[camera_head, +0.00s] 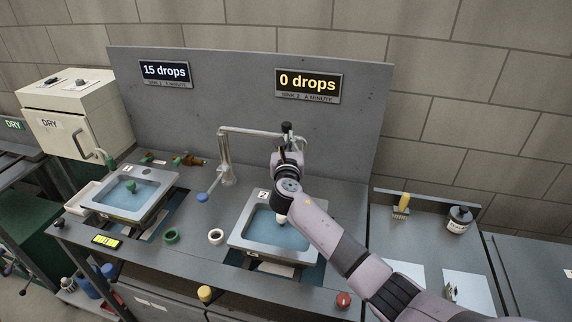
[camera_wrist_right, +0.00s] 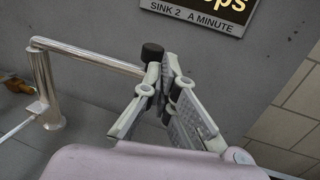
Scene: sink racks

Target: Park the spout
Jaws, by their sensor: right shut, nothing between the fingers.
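The chrome spout (camera_head: 262,131) rises from its post (camera_head: 228,172) behind the sinks. Its long pipe runs right, toward sink 2 (camera_head: 240,240), which holds blue water. A black knob (camera_head: 287,127) stands near the pipe's right end; it also shows in the right wrist view (camera_wrist_right: 152,52). My right gripper (camera_head: 287,147) is shut and empty at the pipe's right end. In the right wrist view its fingers (camera_wrist_right: 169,72) stand close beside the knob and hide part of the pipe's end. I cannot tell whether they touch it. My left gripper is not in view.
Sink 1 (camera_head: 97,207) stands left. The signs read 15 drops (camera_head: 165,72) and 0 drops (camera_head: 308,83). A lever with a blue end (camera_head: 202,197) and white (camera_head: 216,237) and green rings (camera_head: 171,237) lie between the sinks. The grey back panel (camera_head: 230,95) is close behind.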

